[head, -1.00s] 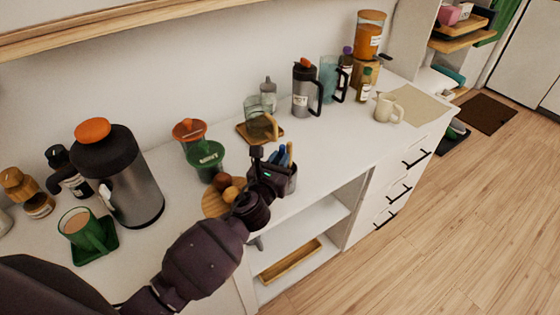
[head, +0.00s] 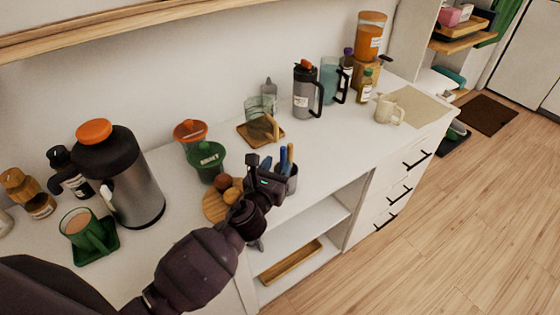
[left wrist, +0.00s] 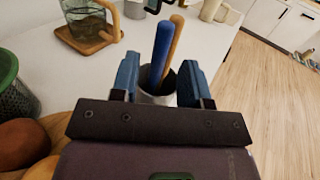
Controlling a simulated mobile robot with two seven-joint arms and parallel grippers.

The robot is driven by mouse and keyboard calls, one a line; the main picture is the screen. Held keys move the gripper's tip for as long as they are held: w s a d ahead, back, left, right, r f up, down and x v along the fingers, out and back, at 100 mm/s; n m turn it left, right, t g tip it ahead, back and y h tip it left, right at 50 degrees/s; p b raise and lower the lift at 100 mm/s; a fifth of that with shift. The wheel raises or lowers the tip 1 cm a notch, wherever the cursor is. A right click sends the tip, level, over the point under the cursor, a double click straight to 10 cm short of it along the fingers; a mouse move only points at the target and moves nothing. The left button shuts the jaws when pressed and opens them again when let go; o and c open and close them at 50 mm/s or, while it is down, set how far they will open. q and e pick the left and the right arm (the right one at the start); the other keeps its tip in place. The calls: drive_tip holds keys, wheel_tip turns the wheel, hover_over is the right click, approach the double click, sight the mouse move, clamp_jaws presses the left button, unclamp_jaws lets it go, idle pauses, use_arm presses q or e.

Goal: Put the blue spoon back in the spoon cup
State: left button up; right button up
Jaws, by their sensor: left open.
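The blue spoon (left wrist: 161,50) stands in the grey spoon cup (left wrist: 152,97) beside a wooden spoon (left wrist: 175,42), its handle sticking up out of the rim. In the head view the blue handle (head: 282,158) and the cup (head: 292,181) show just past my left gripper (head: 266,163). In the left wrist view my left gripper (left wrist: 157,80) is open, with its blue fingers on either side of the cup and handles. I cannot tell whether the fingers touch anything. The spoon's lower end is hidden in the cup. My right gripper is not in view.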

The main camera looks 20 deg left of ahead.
use_arm(q)
drive_tip(key=s, duration=0.9)
drive_tip(key=shift+s+a, duration=0.35)
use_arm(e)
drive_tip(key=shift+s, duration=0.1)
